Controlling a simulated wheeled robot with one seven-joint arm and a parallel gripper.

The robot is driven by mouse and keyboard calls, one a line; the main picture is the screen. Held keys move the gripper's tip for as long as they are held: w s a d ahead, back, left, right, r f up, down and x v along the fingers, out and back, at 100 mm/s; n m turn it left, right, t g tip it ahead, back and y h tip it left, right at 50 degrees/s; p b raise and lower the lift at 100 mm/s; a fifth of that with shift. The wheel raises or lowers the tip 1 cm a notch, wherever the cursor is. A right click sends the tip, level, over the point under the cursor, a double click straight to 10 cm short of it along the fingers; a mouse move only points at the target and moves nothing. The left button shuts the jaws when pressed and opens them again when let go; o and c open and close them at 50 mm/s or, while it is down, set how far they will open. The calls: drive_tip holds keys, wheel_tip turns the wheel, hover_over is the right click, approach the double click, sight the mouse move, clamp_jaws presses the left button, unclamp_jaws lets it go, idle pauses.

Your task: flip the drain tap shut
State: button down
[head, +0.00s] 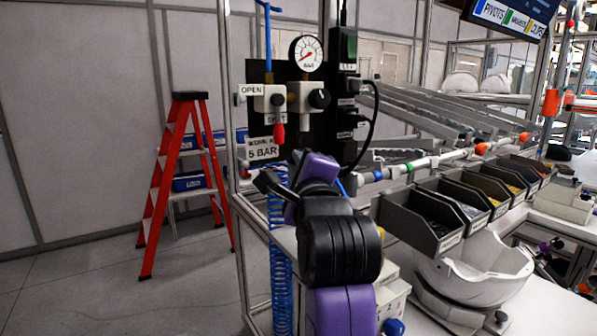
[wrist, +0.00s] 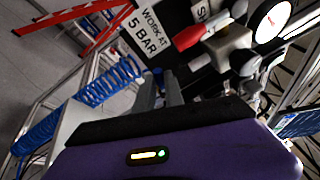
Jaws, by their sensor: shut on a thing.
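The drain tap (head: 278,132) is a red lever on a pale valve block (head: 270,98). It points straight down, over the partly hidden label below the block, and away from the OPEN label (head: 251,90) at left. In the wrist view the red lever (wrist: 195,34) is seen above and right of my gripper fingers (wrist: 160,92). The grey fingers are close together with a narrow gap, and their tips appear apart from the lever. In the head view my arm hides most of the gripper, below the panel.
A pressure gauge (head: 306,53) and a black knob (head: 319,98) sit right of the tap. A WORK AT 5 BAR sign (head: 262,149) is below it. A blue coiled hose (head: 281,275) hangs underneath. Parts bins (head: 415,222) and a white shell (head: 480,270) stand at right.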

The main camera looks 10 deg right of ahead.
drive_tip(key=shift+f+n+t+y+b, duration=0.2)
drive_tip(key=shift+f+n+t+b, duration=0.15)
drive_tip(key=shift+n+b, duration=0.4)
drive_tip(key=shift+f+n+t+y+b, duration=0.25)
drive_tip(key=shift+f+n+b, duration=0.2)
drive_tip(key=shift+n, duration=0.5)
drive_tip(key=shift+r, duration=0.1)
drive_tip(key=c, duration=1.4)
unclamp_jaws()
drive_tip(key=shift+c, duration=0.2)
drive_tip(key=shift+s, duration=0.1)
drive_tip(key=s+f+b, duration=0.1)
drive_tip(key=s, duration=0.6)
drive_tip(key=shift+s+a+f+b, duration=0.15)
drive_tip(key=shift+s+f+b, duration=0.1)
drive_tip(key=shift+b, duration=0.1)
